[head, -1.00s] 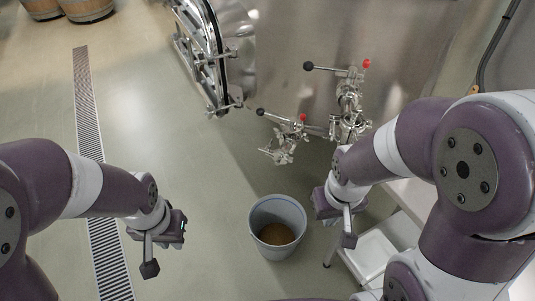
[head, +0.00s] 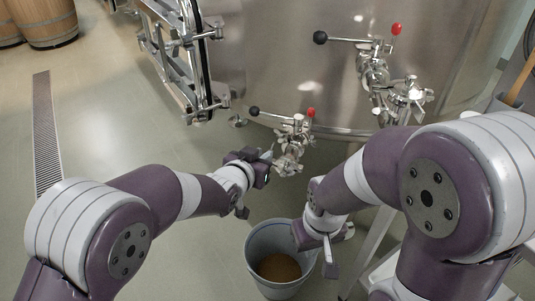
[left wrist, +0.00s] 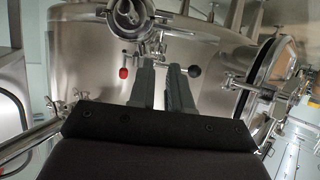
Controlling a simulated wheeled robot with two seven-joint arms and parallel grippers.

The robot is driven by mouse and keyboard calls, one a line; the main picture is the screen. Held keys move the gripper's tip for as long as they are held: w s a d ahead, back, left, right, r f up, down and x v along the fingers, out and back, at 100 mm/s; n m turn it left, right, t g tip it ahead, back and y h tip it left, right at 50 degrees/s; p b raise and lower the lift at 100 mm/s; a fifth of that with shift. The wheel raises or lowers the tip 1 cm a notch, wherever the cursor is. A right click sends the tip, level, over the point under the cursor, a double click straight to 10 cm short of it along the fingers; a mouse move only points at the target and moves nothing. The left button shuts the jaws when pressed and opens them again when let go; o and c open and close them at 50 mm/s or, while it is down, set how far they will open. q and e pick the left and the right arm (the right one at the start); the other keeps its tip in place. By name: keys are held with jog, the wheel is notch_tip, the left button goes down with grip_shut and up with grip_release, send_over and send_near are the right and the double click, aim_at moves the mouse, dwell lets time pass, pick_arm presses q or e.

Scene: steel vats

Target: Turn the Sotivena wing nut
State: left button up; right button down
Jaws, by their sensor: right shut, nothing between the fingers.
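A steel valve (head: 294,133) with a red-tipped and a black-tipped handle sticks out low from the steel vat (head: 285,65). A clamp with wing-like parts (head: 289,163) is at its outlet. I cannot tell which wing nut is the Sotivena one; no name is legible. My left gripper (head: 268,157) is just left of this clamp; contact cannot be told. In the left wrist view its two fingers (left wrist: 166,88) are a little apart with nothing seen between them, and the round outlet (left wrist: 140,20) is beyond them. My right gripper (head: 331,252) is shut and empty, pointing down beside the bucket.
A grey bucket (head: 279,270) with brown contents stands on the floor below the valve. A second valve (head: 374,68) and another clamped fitting (head: 408,97) are higher up to the right. The vat's hatch (head: 178,50) is at the left.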

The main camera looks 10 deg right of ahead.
pick_arm(q)
jog(key=b+x, duration=0.1)
jog(key=x, duration=0.4)
jog(key=shift+s, duration=0.1)
